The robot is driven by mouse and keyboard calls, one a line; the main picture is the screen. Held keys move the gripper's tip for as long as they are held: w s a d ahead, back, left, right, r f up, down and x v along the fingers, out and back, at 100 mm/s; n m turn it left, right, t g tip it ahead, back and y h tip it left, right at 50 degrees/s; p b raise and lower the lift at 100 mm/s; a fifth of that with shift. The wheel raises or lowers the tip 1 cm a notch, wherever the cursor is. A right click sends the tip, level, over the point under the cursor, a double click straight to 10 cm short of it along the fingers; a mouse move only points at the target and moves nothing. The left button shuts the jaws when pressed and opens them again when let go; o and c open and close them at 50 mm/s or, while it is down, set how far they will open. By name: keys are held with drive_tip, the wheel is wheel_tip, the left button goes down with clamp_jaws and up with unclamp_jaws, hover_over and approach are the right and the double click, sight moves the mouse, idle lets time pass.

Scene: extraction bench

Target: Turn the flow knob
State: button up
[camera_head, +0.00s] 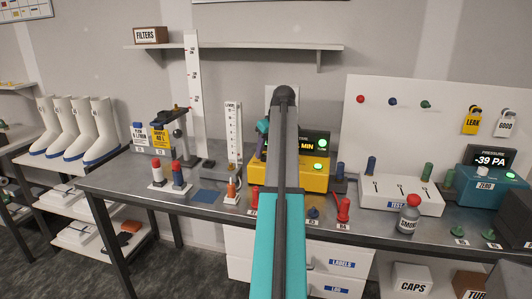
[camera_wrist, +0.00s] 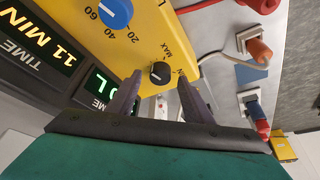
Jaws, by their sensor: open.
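A yellow box (camera_head: 312,177) stands on the bench in the head view, partly hidden by my arm. In the wrist view its yellow face (camera_wrist: 165,25) carries a small black knob (camera_wrist: 159,72) with a white pointer mark. "MAX" is printed beside the knob, and another label is partly covered by a finger. A larger blue knob (camera_wrist: 116,13) with a 20-40-60 scale is on the same face. My gripper (camera_wrist: 160,81) is open, its fingers on either side of the black knob. I cannot tell whether they touch it.
Dark displays (camera_wrist: 38,45) adjoin the yellow box. Red-and-white and blue-and-red plugs (camera_head: 178,172) stand left on the bench. A white switch panel (camera_head: 400,192), a smoke bottle (camera_head: 408,216) and a teal pressure unit (camera_head: 490,186) stand right. A tall ruler (camera_head: 193,95) rises behind.

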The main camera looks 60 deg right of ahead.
drive_tip(key=shift+w+d+f, duration=0.1)
drive_tip(key=shift+w+f, duration=0.15)
drive_tip(key=shift+f, duration=0.4)
drive_tip(key=c, duration=1.1)
drive_tip(key=shift+o, duration=0.2)
drive_tip(key=shift+n, duration=0.3)
drive_tip(key=n+y+p, duration=0.1)
drive_tip(key=n+p, duration=0.1)
drive_tip(key=n, duration=0.1)
drive_tip(key=shift+d+r+n+y, duration=0.1)
drive_tip(key=shift+d+n+y, duration=0.1)
drive_tip(key=shift+n+y, duration=0.7)
drive_tip(key=shift+n, duration=0.7)
